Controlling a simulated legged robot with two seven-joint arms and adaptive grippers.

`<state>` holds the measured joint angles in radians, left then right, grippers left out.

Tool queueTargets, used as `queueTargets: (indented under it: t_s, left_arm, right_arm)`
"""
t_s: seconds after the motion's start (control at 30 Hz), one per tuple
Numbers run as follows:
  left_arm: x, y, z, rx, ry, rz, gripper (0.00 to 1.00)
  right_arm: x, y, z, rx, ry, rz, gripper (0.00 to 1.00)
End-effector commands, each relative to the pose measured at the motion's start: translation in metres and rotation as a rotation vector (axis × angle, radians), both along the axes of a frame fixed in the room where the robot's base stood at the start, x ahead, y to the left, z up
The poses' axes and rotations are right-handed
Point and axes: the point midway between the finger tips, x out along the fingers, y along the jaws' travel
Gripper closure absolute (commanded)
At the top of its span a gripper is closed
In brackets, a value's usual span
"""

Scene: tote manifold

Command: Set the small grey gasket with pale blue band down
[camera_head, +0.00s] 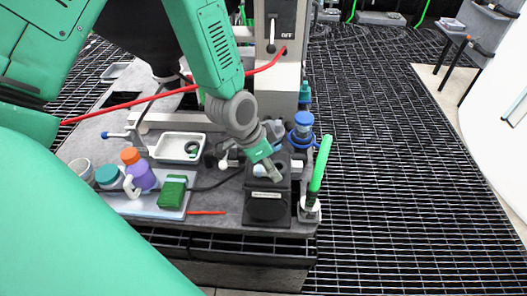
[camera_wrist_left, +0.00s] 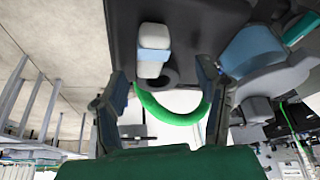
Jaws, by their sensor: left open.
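The small grey gasket with pale blue band (camera_wrist_left: 152,62) shows in the left wrist view against the top of a black block, beside a dark round opening. In the head view the black block (camera_head: 266,208) stands near the table's front right, and the gasket is too small to make out surely at my gripper's tip. My left gripper (camera_head: 270,172) is just over the block. In the left wrist view its two fingers (camera_wrist_left: 164,98) are spread apart, with the gasket beyond their tips and no visible grip on it. My right gripper is not in view.
A white tray (camera_head: 162,156) holds a dark round part. A purple bottle with orange cap (camera_head: 141,177), a green box (camera_head: 172,194) and a blue-topped fitting (camera_head: 303,124) stand nearby. A green upright handle (camera_head: 320,165) is right of the block. A red cable crosses above.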

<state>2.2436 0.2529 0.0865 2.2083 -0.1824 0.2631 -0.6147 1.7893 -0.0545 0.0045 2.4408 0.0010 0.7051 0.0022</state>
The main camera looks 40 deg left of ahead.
Motion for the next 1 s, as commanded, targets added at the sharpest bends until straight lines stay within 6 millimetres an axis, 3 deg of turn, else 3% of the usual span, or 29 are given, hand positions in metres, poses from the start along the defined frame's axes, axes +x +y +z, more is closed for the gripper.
queueTargets:
  t_s: [0.4,0.6,0.83,0.93,1.0]
  left_arm:
    - [-0.026,0.018,0.080,0.000,-0.004,0.001,0.41]
    - [-0.034,0.022,0.102,0.001,-0.001,0.000,0.41]
    - [-0.039,0.024,0.100,0.002,0.012,0.012,0.41]
    - [-0.049,0.024,0.076,0.007,0.053,0.062,0.41]
    - [-0.065,0.023,0.046,0.016,0.103,0.130,0.41]
  right_arm:
    - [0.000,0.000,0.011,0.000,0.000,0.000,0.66]
    - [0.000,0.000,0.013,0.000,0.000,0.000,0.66]
    - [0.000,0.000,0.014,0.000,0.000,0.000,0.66]
    - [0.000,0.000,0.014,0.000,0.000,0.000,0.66]
    - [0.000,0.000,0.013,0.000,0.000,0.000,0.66]
